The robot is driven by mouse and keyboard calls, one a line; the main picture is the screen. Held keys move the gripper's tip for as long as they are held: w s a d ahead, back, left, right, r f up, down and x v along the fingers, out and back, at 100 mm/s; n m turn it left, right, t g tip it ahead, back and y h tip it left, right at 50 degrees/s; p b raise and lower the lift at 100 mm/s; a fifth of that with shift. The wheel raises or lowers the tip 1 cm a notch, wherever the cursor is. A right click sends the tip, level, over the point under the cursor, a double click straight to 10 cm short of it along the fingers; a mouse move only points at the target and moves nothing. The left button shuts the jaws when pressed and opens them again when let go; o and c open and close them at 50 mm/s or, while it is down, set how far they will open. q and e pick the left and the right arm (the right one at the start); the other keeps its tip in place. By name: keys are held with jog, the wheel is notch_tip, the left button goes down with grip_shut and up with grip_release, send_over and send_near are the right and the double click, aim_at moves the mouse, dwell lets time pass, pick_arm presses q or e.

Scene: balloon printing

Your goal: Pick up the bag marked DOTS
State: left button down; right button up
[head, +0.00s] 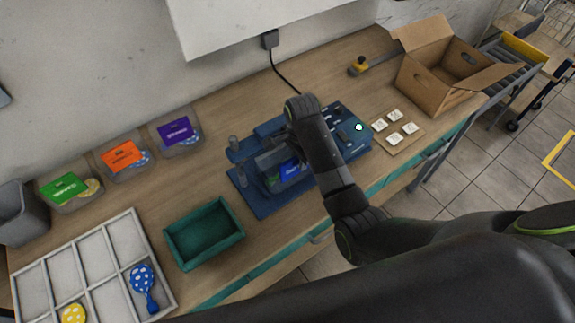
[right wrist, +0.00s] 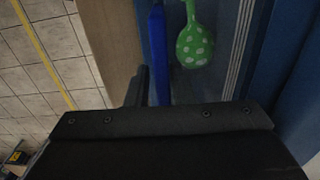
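Clear bags stand along the wall with a green label (head: 65,188), an orange label (head: 122,157) and a purple label (head: 176,131). Their words are too small to read surely. Another clear bag with a blue label (head: 288,171) is in the blue machine (head: 247,196), partly hidden by my right arm; I cannot make out DOTS on any. My right gripper is over the machine, mostly hidden by its own wrist. In the right wrist view its dark body (right wrist: 165,125) is close to a green balloon with white dots (right wrist: 195,45); its opening is unclear. My left gripper is not in view.
A green tray (head: 240,232) stands in front. A divided white tray (head: 98,268) holds a blue dotted balloon (head: 143,283) and a yellow one (head: 73,313). At right are a board with white squares (head: 398,139) and an open cardboard box (head: 432,94).

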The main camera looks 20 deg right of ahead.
jog(key=shift+w+f, duration=0.1)
jog(key=shift+w, duration=0.05)
grip_shut()
dwell(0.9)
